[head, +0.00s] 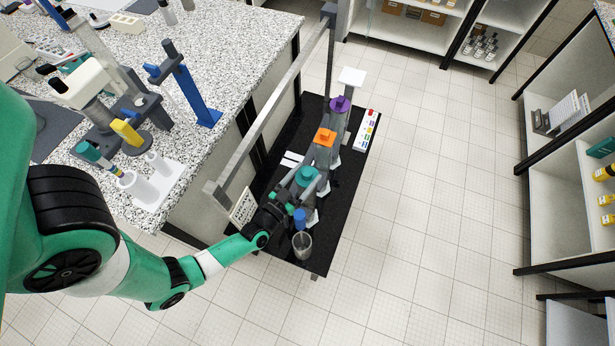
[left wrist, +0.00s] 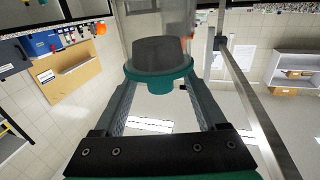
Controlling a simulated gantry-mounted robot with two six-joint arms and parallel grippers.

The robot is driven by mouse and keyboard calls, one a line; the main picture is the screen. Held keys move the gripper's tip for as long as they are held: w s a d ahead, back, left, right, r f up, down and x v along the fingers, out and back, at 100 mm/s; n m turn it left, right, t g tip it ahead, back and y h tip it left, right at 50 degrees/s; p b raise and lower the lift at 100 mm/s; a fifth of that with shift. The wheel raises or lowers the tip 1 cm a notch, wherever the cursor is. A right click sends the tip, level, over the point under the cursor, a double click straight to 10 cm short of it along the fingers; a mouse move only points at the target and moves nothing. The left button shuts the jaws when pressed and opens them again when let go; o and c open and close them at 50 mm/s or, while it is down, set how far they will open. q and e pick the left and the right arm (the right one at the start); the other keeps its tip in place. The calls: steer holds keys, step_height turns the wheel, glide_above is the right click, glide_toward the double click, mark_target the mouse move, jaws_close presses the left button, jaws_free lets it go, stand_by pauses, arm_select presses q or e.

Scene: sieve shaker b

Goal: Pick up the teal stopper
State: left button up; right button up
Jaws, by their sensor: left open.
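The teal stopper (head: 307,175) sits on top of a grey column in the row on the black table in the head view. In the left wrist view the stopper (left wrist: 160,88) is large, with a dark round part inside its teal rim and a clear cylinder behind it. My left gripper (head: 297,190) is at the stopper, partly hidden by my own arm in the head view. In the left wrist view its two fingers (left wrist: 160,100) are open, one on either side of the stopper. Contact cannot be told. My right gripper is not in view.
Orange (head: 324,137) and purple (head: 340,103) stoppers stand farther along the row. A blue cap (head: 299,215) and a clear beaker (head: 302,244) are close by in front. A grey rail (head: 272,105) runs along the left side. Open floor lies to the right.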

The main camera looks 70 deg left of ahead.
mark_target(307, 172)
arm_select(q)
steer(key=shift+w+a, duration=0.25)
steer(key=shift+w, duration=0.15)
jaws_close()
step_height(307, 172, up, 10)
steer(key=p, duration=0.6)
steer(key=shift+p, duration=0.3)
